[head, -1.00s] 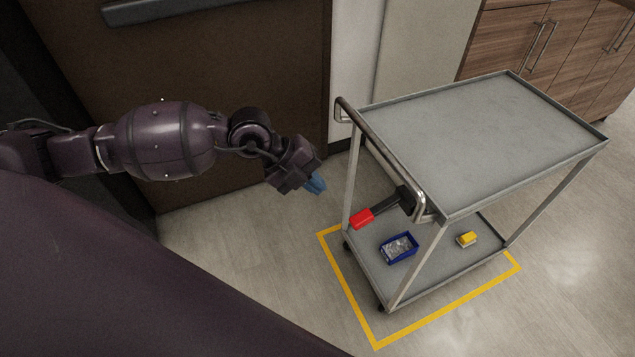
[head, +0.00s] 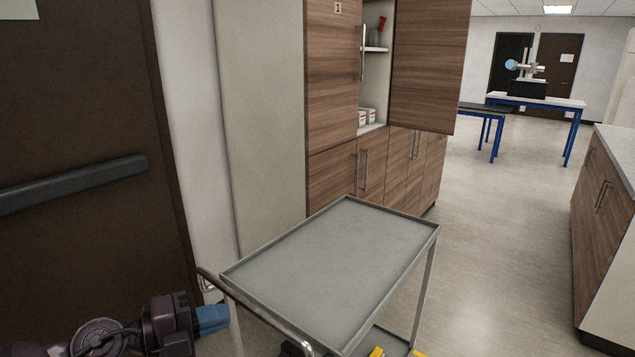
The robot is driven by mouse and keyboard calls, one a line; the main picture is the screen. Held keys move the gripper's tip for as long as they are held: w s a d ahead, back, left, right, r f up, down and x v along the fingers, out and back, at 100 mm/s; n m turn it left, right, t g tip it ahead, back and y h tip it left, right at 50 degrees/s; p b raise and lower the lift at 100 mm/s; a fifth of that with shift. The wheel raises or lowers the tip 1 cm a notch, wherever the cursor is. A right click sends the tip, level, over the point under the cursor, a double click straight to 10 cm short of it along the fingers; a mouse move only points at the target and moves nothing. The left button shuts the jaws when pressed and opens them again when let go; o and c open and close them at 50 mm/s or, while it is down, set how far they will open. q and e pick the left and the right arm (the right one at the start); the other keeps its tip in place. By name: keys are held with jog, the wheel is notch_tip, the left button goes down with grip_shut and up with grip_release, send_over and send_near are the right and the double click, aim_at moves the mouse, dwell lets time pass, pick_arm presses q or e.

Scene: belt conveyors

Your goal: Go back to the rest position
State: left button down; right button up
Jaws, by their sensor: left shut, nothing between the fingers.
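My left gripper (head: 212,318) shows at the bottom left of the head view, with its blue fingertips shut and empty. It is just left of the cart's handle, and I cannot tell whether it touches it. The rest of my left arm is mostly cut off by the bottom edge. My right gripper is not in view.
A grey metal cart (head: 330,250) with a bare top stands close in front. A yellow item (head: 377,352) shows low on it. Behind are a brown door (head: 75,130) and wooden cabinets (head: 330,90), one open. Clear floor (head: 490,240) lies to the right.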

pick_arm(q)
jog(key=a+f+n+t+y, duration=0.85)
jog(key=f+n+y, duration=0.3)
jog(key=n, duration=0.75)
jog(key=s+a+f+n+g+y, duration=0.2)
jog(key=s+f+n+g, duration=0.3)
jog(key=s+f+n, duration=0.4)
jog(key=s+f+y, duration=0.1)
jog(key=s+f, duration=0.6)
jog(key=s, duration=0.1)
jog(key=shift+a, duration=0.15)
